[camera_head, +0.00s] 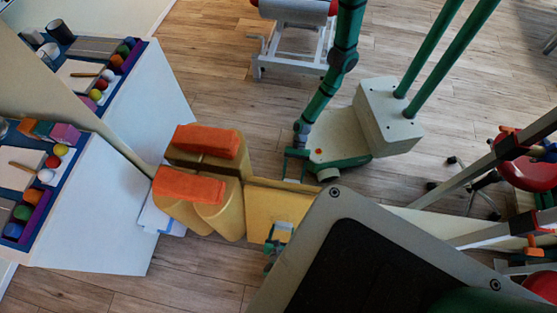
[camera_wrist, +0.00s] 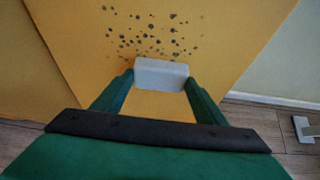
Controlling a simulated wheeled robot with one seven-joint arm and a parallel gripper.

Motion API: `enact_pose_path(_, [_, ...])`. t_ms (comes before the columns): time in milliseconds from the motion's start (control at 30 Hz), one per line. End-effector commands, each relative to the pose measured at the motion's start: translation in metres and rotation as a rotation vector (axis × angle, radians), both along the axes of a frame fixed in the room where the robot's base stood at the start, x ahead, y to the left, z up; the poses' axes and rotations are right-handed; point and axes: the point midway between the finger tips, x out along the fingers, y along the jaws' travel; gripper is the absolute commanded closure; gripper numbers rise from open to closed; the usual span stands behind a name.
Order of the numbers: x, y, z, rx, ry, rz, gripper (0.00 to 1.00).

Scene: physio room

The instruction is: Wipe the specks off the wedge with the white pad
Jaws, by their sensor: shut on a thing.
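The wedge (camera_wrist: 225,40) is a yellow-orange slab that fills most of the wrist view. A cluster of dark specks (camera_wrist: 151,36) lies on its face, just beyond the pad. The white pad (camera_wrist: 162,74) is a small pale block between the green fingertips of my gripper (camera_wrist: 162,80), which is shut on it. The pad is at or very near the wedge face; I cannot tell whether it touches. In the head view the wedge (camera_head: 262,205) stands at the centre, with my gripper (camera_head: 277,240) in front of it, partly hidden by my own body.
Yellow blocks with orange tops (camera_head: 188,186) stand left of the wedge. A white cabinet (camera_head: 95,215) with a blue tray of coloured balls is at the far left. A mirror behind repeats cabinet and robot. A red stool (camera_head: 530,172) stands right. Wood floor is clear at lower left.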

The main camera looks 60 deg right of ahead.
Motion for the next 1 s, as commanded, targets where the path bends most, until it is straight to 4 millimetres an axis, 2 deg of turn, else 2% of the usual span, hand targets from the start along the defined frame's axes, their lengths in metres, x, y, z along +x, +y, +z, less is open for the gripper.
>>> enact_pose_path(367, [-0.014,-0.007,0.0,-0.001,0.0,0.0,0.52])
enact_pose_path(733, [-0.038,-0.017,0.0,0.0,0.001,0.001,0.52])
enact_pose_path(1000, [-0.041,-0.022,0.005,-0.002,-0.001,-0.003,0.52])
